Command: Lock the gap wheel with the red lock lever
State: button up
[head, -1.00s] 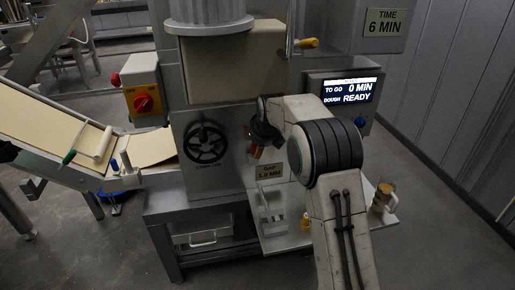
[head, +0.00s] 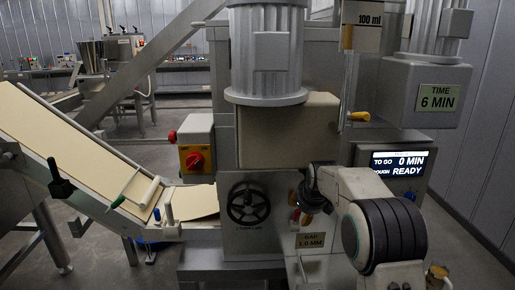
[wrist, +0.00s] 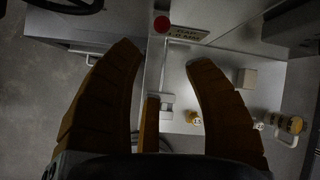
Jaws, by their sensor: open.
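The gap wheel is a black spoked handwheel (head: 248,203) on the machine's grey front. Its dark rim also shows at the top left of the wrist view (wrist: 66,6). A round red knob (wrist: 161,24) shows beside the gap sign, beyond my fingertips; it may be the end of the lock lever, whose arm I cannot make out. My gripper (head: 300,216) is right of the wheel, in front of the machine. In the wrist view its two brown fingers (wrist: 163,55) are spread, with nothing gripped between them. Whether a fingertip touches the knob is unclear.
A gap sign (head: 310,240) reading about 1.0 MM is below my gripper. A red switch (head: 195,160) on a yellow plate is left, above the dough belt (head: 85,150). The ready display (head: 398,164) is right. A tray (wrist: 215,110) below holds small items.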

jog(key=s+f+n+g, duration=0.3)
jog(key=s+f+n, duration=0.2)
jog(key=s+n, duration=0.7)
jog(key=s+f+n+g, duration=0.45)
jog(key=s+n, duration=0.35)
jog(key=n, duration=0.7)
jog(key=s+r+n+p, duration=0.2)
jog(key=s+r, duration=0.2)
jog(key=s, duration=0.6)
jog(key=s+r+n+p, duration=0.2)
jog(key=s+r, duration=0.3)
jog(key=s, duration=0.6)
notch_tip(320, 180, up, 9)
jog(key=s+t+p, duration=0.2)
jog(key=t+p, duration=0.1)
jog(key=t, duration=0.1)
jog(key=shift+s+f, duration=0.15)
